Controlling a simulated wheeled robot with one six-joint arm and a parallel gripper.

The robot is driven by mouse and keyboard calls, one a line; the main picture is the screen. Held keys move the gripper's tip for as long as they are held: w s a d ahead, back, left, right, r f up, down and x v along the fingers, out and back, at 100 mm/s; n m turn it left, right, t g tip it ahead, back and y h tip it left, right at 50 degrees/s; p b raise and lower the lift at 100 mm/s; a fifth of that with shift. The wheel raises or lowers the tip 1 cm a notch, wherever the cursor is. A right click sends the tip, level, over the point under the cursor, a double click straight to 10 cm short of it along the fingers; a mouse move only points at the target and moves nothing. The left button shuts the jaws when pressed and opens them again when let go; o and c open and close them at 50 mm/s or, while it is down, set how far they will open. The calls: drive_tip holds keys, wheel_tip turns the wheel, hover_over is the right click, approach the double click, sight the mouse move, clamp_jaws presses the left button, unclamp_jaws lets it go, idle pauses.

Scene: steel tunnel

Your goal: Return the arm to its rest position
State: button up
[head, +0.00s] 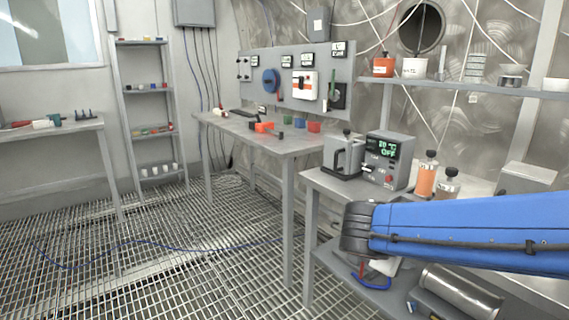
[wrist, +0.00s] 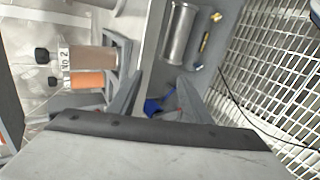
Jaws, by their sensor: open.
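My blue arm (head: 470,236) reaches in from the right edge of the head view, in front of the small bench, and ends at a dark grey joint. In the wrist view my gripper (wrist: 160,80) shows two grey fingers spread apart, with nothing visibly held. Between and beyond them a blue curved item (wrist: 153,107) shows, apparently on the lower shelf. It also shows in the head view (head: 374,284) just below the arm's end.
The small bench (head: 330,183) carries a device with a green display (head: 389,160) and an orange canister (head: 426,178). A metal cylinder (head: 460,292) lies on its lower shelf. A longer table (head: 265,140) stands behind. The grated floor (head: 170,260) at left is mostly clear, with a blue cable.

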drive_tip(key=s+d+f+m+g+y, duration=0.3)
drive_tip(key=s+f+m+y, duration=0.15)
drive_tip(key=s, duration=0.65)
drive_tip(key=s+a+f+m+t+y, duration=0.1)
drive_tip(key=s+a+m+y, duration=0.2)
drive_tip(key=s, duration=0.3)
drive_tip(key=shift+a+m+y, duration=0.35)
drive_tip(key=shift+a+y, duration=0.3)
drive_tip(key=shift+a, duration=0.2)
idle(1.3)
